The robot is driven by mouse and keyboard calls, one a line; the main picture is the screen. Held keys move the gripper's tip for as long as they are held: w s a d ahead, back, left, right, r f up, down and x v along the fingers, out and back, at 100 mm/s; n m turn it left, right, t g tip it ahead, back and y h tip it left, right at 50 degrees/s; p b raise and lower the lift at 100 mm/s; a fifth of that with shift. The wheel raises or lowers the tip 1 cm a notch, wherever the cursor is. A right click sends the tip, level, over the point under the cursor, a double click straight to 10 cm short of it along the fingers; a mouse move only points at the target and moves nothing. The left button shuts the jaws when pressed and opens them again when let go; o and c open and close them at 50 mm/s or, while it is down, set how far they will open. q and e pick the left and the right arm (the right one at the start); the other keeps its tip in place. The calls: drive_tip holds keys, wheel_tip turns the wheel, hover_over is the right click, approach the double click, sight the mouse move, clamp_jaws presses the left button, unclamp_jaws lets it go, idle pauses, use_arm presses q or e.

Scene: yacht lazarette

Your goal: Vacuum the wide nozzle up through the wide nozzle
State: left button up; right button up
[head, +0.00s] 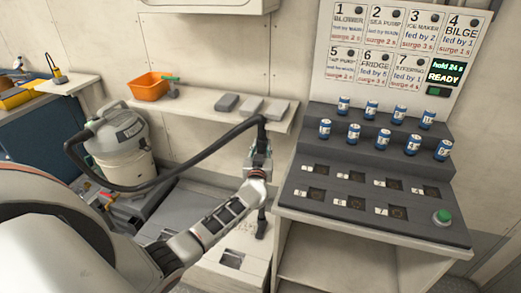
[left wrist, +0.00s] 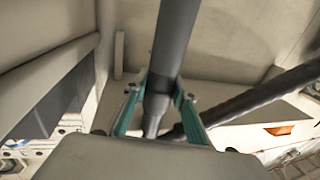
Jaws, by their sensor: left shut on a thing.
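My left gripper (head: 258,158) is shut on the dark vacuum wand and holds it roughly upright. In the left wrist view the wand (left wrist: 172,45) runs between the teal fingers (left wrist: 160,102). A black hose (head: 195,152) loops from the white and grey vacuum (head: 120,148) at the left to the wand's top. The wand's lower end (head: 262,228) reaches down beside a pale box (head: 232,262) with a dark opening. I cannot tell a separate wide nozzle there. My right gripper is not in view.
A wall shelf (head: 205,112) holds an orange bin (head: 149,86) and several grey blocks. A stepped console (head: 370,190) with blue-and-white cans and a green button (head: 441,217) stands right of the wand. Dark items lie on the floor near the vacuum.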

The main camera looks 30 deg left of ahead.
use_arm(q)
drive_tip(key=shift+w, duration=0.15)
drive_tip(key=shift+r, duration=0.1)
idle(0.4)
drive_tip(key=shift+p, duration=0.35)
drive_tip(key=shift+f, duration=0.25)
idle(0.4)
drive_tip(key=shift+f, duration=0.2)
idle(0.6)
